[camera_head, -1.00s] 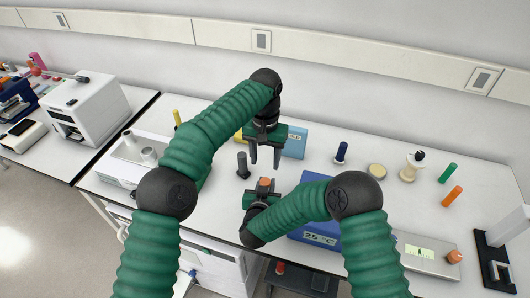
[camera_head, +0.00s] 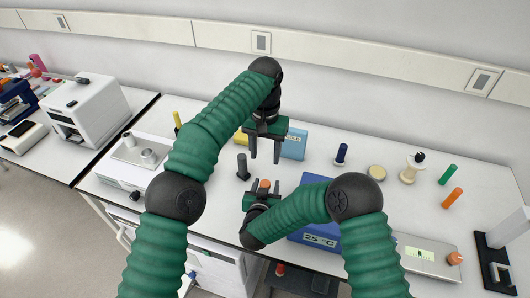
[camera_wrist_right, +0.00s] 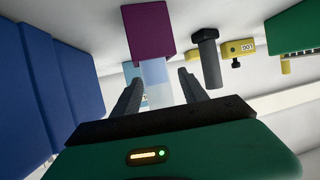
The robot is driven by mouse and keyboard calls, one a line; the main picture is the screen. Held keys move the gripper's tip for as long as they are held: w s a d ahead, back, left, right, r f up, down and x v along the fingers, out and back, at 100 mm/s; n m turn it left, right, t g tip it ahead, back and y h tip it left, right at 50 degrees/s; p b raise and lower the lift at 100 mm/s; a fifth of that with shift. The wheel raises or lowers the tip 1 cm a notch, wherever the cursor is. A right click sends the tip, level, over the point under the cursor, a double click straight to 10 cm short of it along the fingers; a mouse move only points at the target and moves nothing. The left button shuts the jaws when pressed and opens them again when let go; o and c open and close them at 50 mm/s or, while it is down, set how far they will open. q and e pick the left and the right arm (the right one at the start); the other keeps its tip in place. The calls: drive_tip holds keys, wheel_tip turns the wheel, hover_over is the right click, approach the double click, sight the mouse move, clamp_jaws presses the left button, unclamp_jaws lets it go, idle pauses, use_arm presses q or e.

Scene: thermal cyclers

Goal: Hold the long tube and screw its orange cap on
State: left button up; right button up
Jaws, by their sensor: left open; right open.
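An orange cap (camera_head: 264,184) shows at my right gripper (camera_head: 262,194) in the head view. In the right wrist view, a pale translucent tube (camera_wrist_right: 156,85) stands between the open fingers of my right gripper (camera_wrist_right: 160,88), its end at a magenta block (camera_wrist_right: 147,30). The tube's other end is hidden behind the gripper body, so I cannot tell how the cap sits on it. My left gripper (camera_head: 265,150) is open, points down and is empty, apart from the cap and above it in the picture.
A dark upright object (camera_head: 242,166) stands left of the grippers. A blue block marked 25 °C (camera_head: 316,237) is close on the right, partly behind my right arm. A scale (camera_head: 425,257) carries another orange-topped item (camera_head: 455,258).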

drive_tip(key=b+v, duration=0.1)
drive_tip(key=v, duration=1.5)
drive_tip(key=shift+s+a, duration=0.15)
drive_tip(key=shift+s, duration=0.2)
drive_tip(key=shift+f, duration=0.1)
